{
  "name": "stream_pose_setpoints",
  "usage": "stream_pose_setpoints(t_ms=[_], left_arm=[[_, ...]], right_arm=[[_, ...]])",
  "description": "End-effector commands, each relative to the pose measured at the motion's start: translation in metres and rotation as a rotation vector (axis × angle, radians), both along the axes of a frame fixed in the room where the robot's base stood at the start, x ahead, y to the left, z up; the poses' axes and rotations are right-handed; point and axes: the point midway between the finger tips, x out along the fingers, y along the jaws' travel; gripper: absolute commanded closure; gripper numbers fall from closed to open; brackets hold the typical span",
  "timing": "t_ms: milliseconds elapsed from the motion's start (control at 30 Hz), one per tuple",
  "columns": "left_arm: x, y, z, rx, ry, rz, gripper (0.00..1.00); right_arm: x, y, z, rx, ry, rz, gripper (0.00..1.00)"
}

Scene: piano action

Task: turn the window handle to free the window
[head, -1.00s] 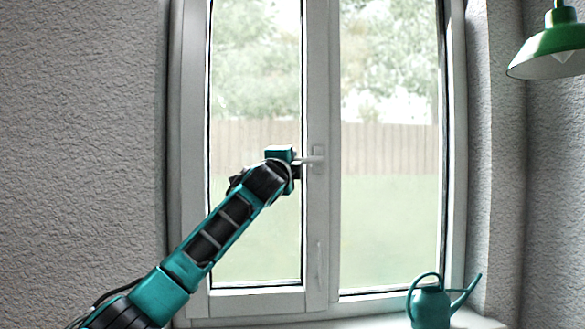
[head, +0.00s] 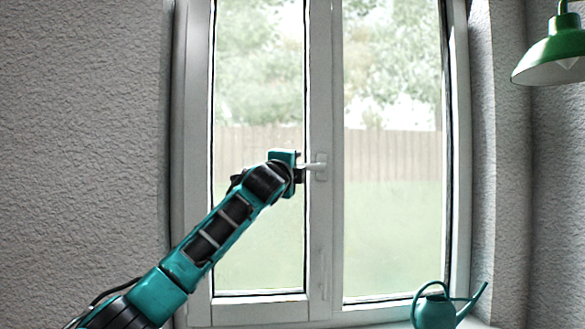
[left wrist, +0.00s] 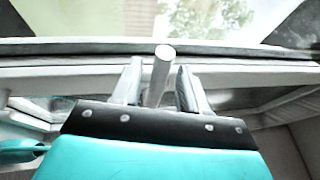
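The white window handle (head: 319,166) is on the middle frame post. Its lever points left, about level, toward my left gripper (head: 303,173). In the left wrist view the lever (left wrist: 160,74) stands between the two fingertips of the gripper (left wrist: 158,82). The window (head: 323,240) looks shut. My right gripper is not in view.
A teal watering can (head: 435,312) stands on the sill at the lower right. A green lamp (head: 553,55) hangs at the upper right. Textured walls flank the window recess. The space in front of the right pane is clear.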

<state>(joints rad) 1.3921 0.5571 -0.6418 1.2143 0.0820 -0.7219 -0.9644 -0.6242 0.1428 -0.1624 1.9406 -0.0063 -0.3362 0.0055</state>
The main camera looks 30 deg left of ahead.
Motion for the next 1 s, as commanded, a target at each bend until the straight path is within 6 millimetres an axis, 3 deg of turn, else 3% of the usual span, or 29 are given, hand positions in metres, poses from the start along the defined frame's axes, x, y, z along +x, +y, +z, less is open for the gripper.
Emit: stream_pose_setpoints(t_ms=[267, 433, 1000], left_arm=[[-0.001, 0.0, -0.002, -0.001, 0.002, 0.0, 0.57], [-0.014, -0.003, -0.005, 0.0, 0.0, 0.0, 0.57], [-0.101, -0.019, -0.021, 0.001, -0.001, 0.0, 0.57]], right_arm=[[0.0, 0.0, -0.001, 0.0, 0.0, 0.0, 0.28], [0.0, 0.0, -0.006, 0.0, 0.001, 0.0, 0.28], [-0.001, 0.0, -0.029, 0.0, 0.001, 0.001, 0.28]])
